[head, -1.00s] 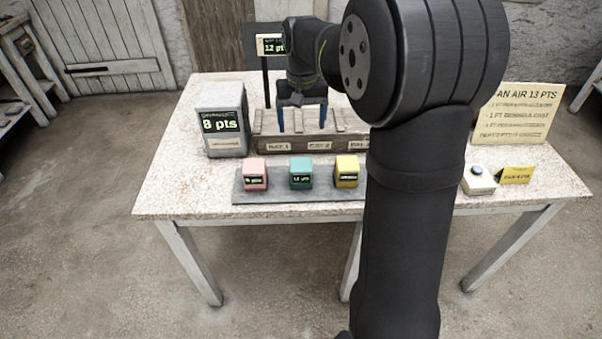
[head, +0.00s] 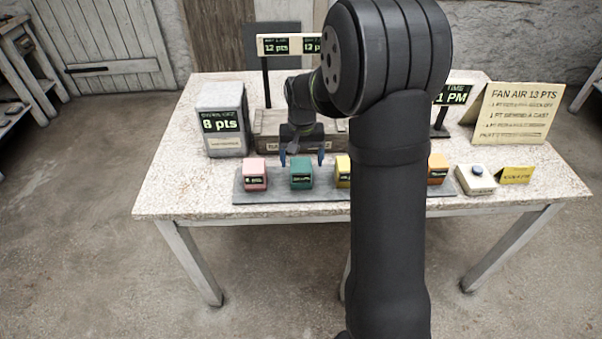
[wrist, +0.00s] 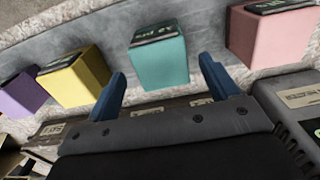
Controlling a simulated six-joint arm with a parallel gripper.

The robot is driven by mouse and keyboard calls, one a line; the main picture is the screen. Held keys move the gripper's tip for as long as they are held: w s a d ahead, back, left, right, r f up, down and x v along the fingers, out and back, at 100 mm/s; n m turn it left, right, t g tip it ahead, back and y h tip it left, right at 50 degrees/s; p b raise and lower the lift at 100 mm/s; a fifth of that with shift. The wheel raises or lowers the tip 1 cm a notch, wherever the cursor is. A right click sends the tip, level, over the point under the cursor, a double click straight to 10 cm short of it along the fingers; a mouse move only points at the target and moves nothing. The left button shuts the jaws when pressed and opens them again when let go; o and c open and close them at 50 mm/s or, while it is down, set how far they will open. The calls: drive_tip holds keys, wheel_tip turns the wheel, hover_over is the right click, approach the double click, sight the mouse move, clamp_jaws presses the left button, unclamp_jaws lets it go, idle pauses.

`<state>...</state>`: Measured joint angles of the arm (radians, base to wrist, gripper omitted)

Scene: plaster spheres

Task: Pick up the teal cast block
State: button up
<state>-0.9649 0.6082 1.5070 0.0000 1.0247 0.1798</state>
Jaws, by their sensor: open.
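The teal cast block (head: 302,173) sits on a grey tray (head: 290,197) near the table's front edge, between a pink block (head: 255,174) and a yellow block (head: 343,172). My gripper (head: 302,160) is open and empty, with its blue fingers just behind and above the teal block. In the wrist view the teal block (wrist: 158,58) lies ahead of the gap between the open fingers (wrist: 162,80), apart from them. A dark label with small text is on the block.
An orange block (head: 437,169) is at the tray's right, and a purple block (wrist: 21,95) shows in the wrist view. A wooden rack (head: 262,145) stands behind my gripper. A grey box (head: 222,120) reading 8 pts stands at left. My arm hides part of the tray.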

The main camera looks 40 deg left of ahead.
sight(301, 164)
drive_tip(key=f, duration=0.4)
drive_tip(key=shift+s+f, duration=0.2)
drive_tip(key=shift+f, duration=0.2)
drive_tip(key=c, duration=1.3)
drive_tip(key=shift+r, duration=0.1)
